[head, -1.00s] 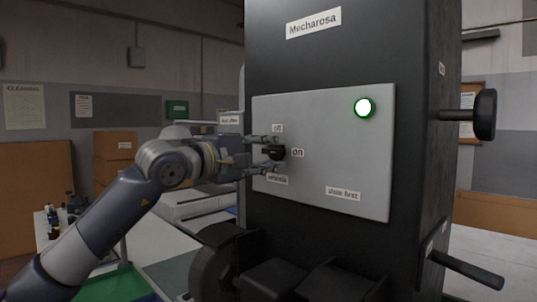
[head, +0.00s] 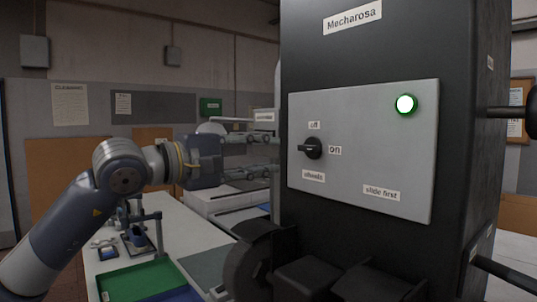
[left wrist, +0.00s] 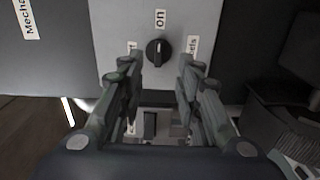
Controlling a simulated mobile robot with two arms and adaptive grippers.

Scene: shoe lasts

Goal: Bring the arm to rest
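My left gripper (head: 270,155) is open and empty, its fingers pointing right towards the grey control panel (head: 360,220) and apart from the knob. In the left wrist view the two fingers of my left gripper (left wrist: 158,75) spread to either side of the black rotary knob (left wrist: 158,52). The knob also shows in the head view (head: 310,148), with its pointer towards the "on" label (head: 335,150). The round lamp (head: 405,104) on the panel glows white-green. My right gripper is in neither view.
The black machine (head: 460,60) stands close on the right, with a handle (head: 531,114) at its right side. Its dark wheel (head: 250,265) juts out below. A white table with a green tray (head: 140,281) lies below my left arm. There is open air above the table.

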